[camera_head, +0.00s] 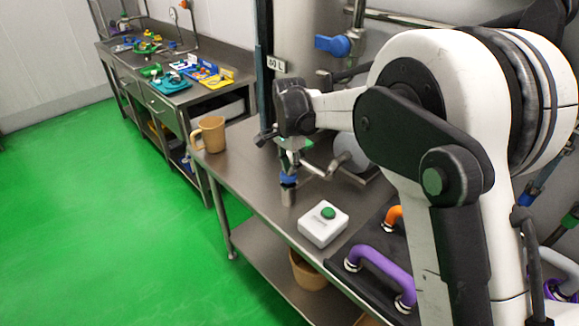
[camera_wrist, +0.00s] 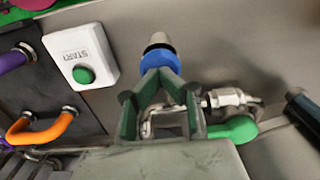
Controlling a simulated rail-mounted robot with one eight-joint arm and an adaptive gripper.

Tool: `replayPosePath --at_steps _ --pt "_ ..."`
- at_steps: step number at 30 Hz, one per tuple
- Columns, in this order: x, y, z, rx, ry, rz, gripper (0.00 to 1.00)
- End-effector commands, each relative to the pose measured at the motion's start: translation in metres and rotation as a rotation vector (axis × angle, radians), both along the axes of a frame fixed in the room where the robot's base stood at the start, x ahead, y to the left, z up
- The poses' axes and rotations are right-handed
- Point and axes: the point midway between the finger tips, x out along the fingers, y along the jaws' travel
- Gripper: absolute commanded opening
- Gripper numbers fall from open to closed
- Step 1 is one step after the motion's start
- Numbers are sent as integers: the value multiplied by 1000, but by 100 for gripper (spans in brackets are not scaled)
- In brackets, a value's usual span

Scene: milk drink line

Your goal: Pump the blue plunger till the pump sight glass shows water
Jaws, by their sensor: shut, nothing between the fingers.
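The blue plunger (camera_head: 289,180) is a blue cap on a short upright metal cylinder, standing on the steel bench in the head view. It also shows in the wrist view (camera_wrist: 160,59), just beyond my fingertips. My gripper (camera_wrist: 161,75) is shut and empty, its fingers pointing down at the blue cap. In the head view my gripper (camera_head: 290,164) is directly over the plunger; I cannot tell whether the fingertips touch it. The pump sight glass cannot be made out clearly in either view, so its water level does not show.
A white START box (camera_head: 323,225) with a green button sits near the plunger. A metal fitting with a green lever (camera_wrist: 233,129) is beside my fingers. A tan jug (camera_head: 212,134) stands at the bench's far end.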

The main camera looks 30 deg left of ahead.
Motion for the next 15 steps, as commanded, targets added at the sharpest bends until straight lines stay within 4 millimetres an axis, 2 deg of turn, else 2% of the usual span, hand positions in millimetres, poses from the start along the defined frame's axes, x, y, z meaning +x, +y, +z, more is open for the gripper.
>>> replayPosePath --at_steps 10,15 --pt "-1 0 -2 -2 2 0 0" --pt "0 -2 12 -1 1 -2 0"
